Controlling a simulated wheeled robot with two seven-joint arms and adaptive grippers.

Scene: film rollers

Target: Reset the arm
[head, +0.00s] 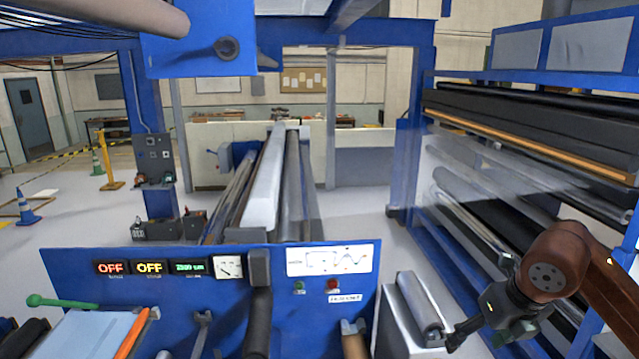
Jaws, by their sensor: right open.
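My right arm comes in from the right edge with a brown, rounded wrist joint. My right gripper (458,338) hangs at the lower right, dark and small in view. It is open, and I see nothing held in it. It is close to the right side of a grey roller (420,305) on a white stand; I cannot tell whether they touch. My left gripper is not in view.
A blue control panel (215,310) with OFF displays and buttons fills the lower middle. Large film rollers (530,130) in a blue frame stand at the right. Open grey floor (90,215) lies at the left, with cones.

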